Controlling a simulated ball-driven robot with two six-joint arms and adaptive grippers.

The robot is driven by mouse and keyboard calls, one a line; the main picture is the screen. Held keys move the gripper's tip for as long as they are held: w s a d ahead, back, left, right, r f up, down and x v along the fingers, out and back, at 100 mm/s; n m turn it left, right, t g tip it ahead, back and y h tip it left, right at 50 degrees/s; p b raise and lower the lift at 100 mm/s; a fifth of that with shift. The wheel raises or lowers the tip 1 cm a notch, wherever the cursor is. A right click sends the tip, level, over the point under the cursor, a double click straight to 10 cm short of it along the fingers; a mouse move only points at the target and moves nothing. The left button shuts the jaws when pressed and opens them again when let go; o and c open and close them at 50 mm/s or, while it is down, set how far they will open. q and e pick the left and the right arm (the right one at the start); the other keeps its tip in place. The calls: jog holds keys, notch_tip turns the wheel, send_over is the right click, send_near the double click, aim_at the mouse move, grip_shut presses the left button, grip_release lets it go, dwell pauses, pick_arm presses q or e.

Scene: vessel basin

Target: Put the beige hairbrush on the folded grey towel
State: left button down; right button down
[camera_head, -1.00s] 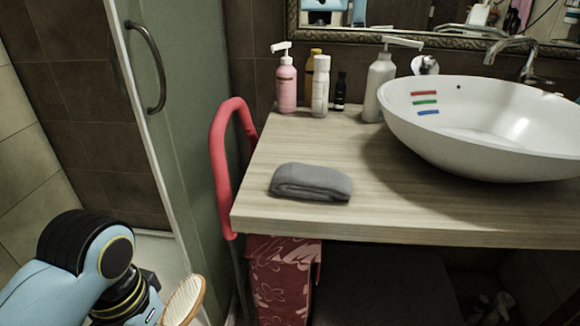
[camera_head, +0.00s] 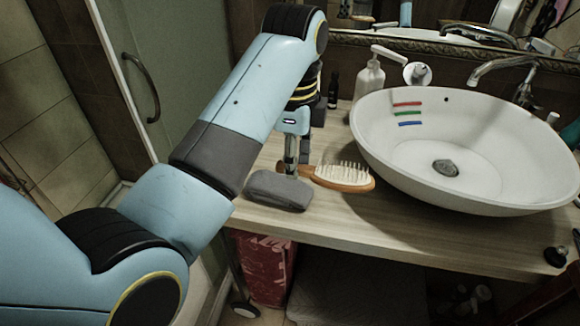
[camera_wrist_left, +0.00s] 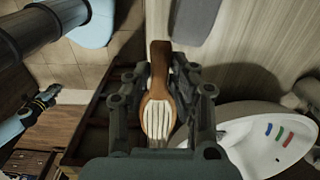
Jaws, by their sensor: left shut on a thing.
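The beige hairbrush (camera_head: 345,178) has an orange-brown wooden body and pale bristles that face up in the head view. My left gripper (camera_head: 291,166) is shut on it near the handle, its fingers pointing down. In the left wrist view the brush (camera_wrist_left: 158,120) lies between the fingers (camera_wrist_left: 163,95). The folded grey towel (camera_head: 278,190) lies on the counter, just in front of the gripper and left of the bristle head. The towel also shows in the wrist view (camera_wrist_left: 195,18). I cannot tell the brush's height above the counter. My right gripper (camera_wrist_left: 46,97) shows small in the wrist view.
The wooden counter (camera_head: 330,225) has free room in front of the brush. A white vessel basin (camera_head: 460,185) stands close to its right. A white pump bottle (camera_head: 369,78) and a dark bottle (camera_head: 333,90) stand behind. A glass shower door (camera_head: 160,60) is at the left.

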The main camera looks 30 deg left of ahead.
pick_arm(q)
jog(key=shift+w+a+r, duration=0.15)
jog(key=shift+w+r, duration=0.15)
jog(key=shift+r, duration=0.3)
jog(key=p, duration=0.1)
send_over(255, 178)
notch_tip(255, 178, down, 6)
jog(key=shift+f, duration=0.4)
jog(key=shift+f+p, duration=0.35)
jog(key=shift+f, duration=1.65)
jog(key=shift+f, duration=0.1)
jog(key=c, duration=1.1)
grip_release()
jog(key=shift+c, duration=0.2)
